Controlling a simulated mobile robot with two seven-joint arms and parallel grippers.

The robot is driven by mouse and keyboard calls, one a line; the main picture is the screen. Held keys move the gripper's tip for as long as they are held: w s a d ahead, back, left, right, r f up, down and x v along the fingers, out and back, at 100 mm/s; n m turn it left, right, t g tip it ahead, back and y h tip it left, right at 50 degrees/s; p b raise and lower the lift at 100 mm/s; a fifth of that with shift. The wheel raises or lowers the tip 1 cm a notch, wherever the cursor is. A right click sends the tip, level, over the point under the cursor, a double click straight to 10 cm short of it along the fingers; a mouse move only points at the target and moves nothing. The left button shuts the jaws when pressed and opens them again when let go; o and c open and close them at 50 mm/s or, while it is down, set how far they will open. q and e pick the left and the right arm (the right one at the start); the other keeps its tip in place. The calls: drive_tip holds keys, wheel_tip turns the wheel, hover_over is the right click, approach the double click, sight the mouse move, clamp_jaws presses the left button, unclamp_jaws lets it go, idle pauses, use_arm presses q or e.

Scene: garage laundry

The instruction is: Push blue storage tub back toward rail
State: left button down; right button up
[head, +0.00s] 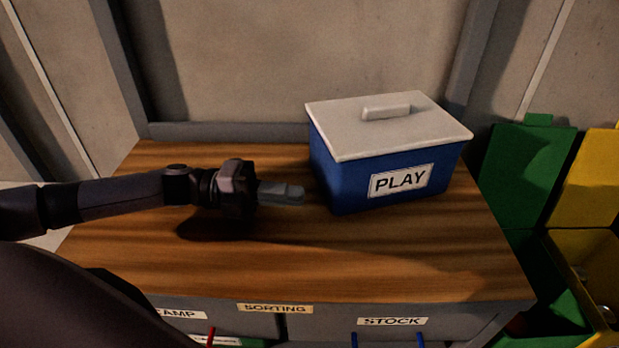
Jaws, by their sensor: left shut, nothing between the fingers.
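The blue storage tub (343,184) stands upright on the wooden top at the right. It has a pale lid (345,131) with a raised handle and a white label reading PLAY (401,181) on its front. A grey rail (228,131) runs along the back edge of the top, behind the tub. My left gripper (303,193) is shut and empty, held low over the wood just left of the tub. Its fingertips point right at the tub's left side; I cannot tell whether they touch. My right gripper is not in view.
The wooden top (300,257) is clear in front of the tub and at the left. Labelled storage (392,321) sits under its front edge. Green (522,168) and yellow (592,190) bins stand right of the bench. A wall closes the back.

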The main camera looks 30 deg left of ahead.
sight(332, 187)
use_arm(q)
drive_tip(key=shift+w+d, duration=0.4)
drive_tip(key=shift+w, duration=0.25)
drive_tip(key=shift+w+d, duration=0.35)
drive_tip(key=shift+w, duration=0.35)
drive_tip(key=shift+w+d, duration=0.4)
drive_tip(key=shift+w, duration=0.25)
